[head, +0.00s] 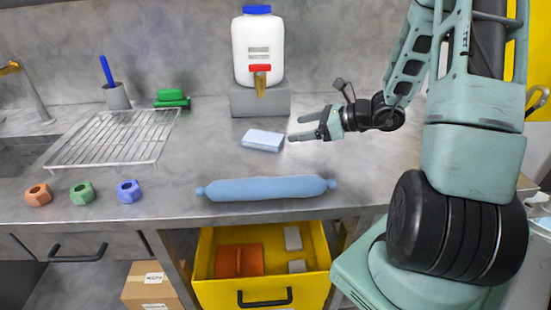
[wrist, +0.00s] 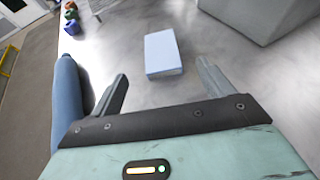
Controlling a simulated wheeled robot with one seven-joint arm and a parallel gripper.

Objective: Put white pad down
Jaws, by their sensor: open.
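The white pad (head: 263,140) is a small pale block lying flat on the grey counter, in front of the grey stand. In the wrist view the pad (wrist: 163,53) lies beyond my fingertips, between their lines, and apart from them. My gripper (head: 296,127) is just right of the pad in the head view, with its fingers pointing left towards it. In the wrist view my gripper (wrist: 162,78) has its two fingers spread wide with nothing between them.
A blue roll (head: 266,188) lies along the counter's front edge. A white jug (head: 258,50) stands on a grey stand (head: 260,102) at the back. A wire rack (head: 115,137) and several coloured nuts (head: 82,193) are left. A yellow drawer (head: 262,290) is open below.

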